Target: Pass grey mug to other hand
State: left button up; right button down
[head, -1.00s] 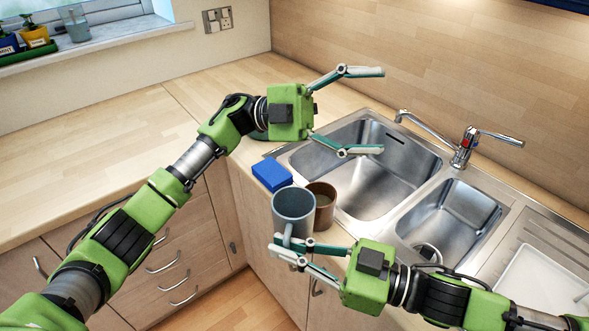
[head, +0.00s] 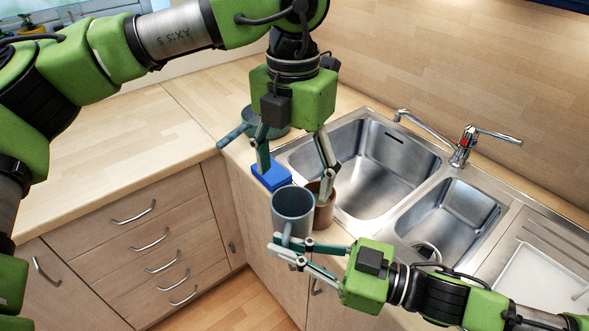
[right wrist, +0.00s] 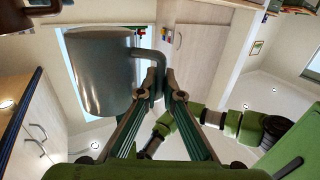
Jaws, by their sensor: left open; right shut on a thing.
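The grey mug (head: 291,206) is held upright by its handle, in front of the counter's edge in the head view. My right gripper (head: 284,246) is shut on that handle. In the right wrist view the mug (right wrist: 98,75) hangs left of the gripper (right wrist: 164,88), its handle between the fingertips. My left gripper (head: 295,188) is open and empty and points down. Its fingers appear just above and behind the mug's rim, one to each side. I cannot tell whether they touch anything.
A brown mug (head: 324,214) stands on the counter behind the grey mug, partly hidden by a left finger. A blue sponge (head: 271,178) and a dark green pan (head: 233,137) lie near the left gripper. The sink (head: 372,172) is to the right.

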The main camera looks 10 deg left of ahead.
aim_at(294, 219)
pick_arm(q)
notch_tip(294, 219, down, 12)
jog(key=shift+r, duration=0.1)
dwell(0.4)
jog(key=c, duration=1.4)
jog(key=shift+c, duration=0.3)
pick_arm(e)
jog(key=c, duration=2.1)
grip_release()
jog(key=shift+c, duration=0.2)
jog(key=shift+d, duration=0.1)
